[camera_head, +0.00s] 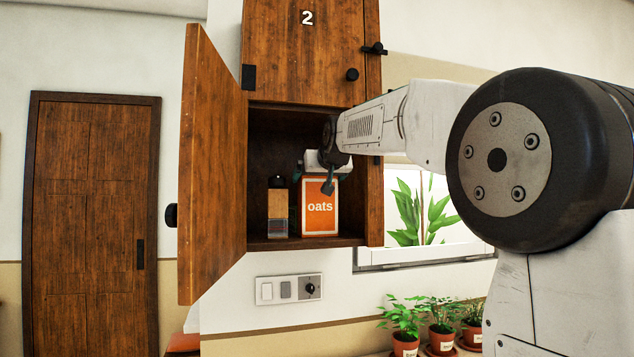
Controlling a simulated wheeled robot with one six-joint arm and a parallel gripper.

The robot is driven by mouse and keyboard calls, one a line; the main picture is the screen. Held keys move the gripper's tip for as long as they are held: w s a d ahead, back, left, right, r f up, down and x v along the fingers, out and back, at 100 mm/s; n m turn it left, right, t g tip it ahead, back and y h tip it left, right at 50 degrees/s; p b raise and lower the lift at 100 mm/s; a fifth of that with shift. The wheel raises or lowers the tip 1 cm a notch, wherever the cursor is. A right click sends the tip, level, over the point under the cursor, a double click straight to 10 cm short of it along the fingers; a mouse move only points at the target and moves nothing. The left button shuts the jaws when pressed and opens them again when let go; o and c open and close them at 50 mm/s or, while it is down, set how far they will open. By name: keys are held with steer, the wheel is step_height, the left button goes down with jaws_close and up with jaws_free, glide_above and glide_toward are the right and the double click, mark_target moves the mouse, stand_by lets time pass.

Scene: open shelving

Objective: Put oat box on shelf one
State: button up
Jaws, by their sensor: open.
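The oat box (319,215) is orange with a white border and the word "oats". It stands upright on the floor of the open lower cabinet compartment (283,243), right of a small jar. My gripper (325,180) is inside the compartment opening, at the top of the box. It is open, and one dark finger shows in front of the box's upper front face. I cannot tell whether the fingers touch the box. No number shows on the lower compartment.
A jar with a black lid (278,210) stands close left of the box. The open cabinet door (212,170) swings out on the left. The upper door marked 2 (300,50) is shut. Potted plants (405,343) stand below right. A switch panel (288,289) is under the cabinet.

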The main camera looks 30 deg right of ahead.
steer(key=v, duration=0.9)
steer(key=s+a+f+n+g+y, duration=0.1)
steer(key=s+a+f+g, duration=0.1)
steer(key=s+a+f, duration=0.35)
steer(key=s+a+f+g+y, duration=0.1)
steer(key=s+a+f+g, duration=0.15)
steer(key=s+f, duration=0.55)
steer(key=s+a+f+n+g+y, duration=0.15)
steer(key=s+a+f, duration=0.3)
steer(key=f, duration=0.55)
steer(key=s+a+f+g, duration=0.2)
steer(key=s+f+g, duration=0.1)
steer(key=s+f, duration=0.5)
steer(key=s+a+f+g, duration=0.3)
steer(key=s+f, duration=0.6)
steer(key=shift+s+f+n, duration=0.25)
steer(key=shift+f+n, duration=0.05)
steer(key=shift+n, duration=0.15)
steer(key=shift+y, duration=0.25)
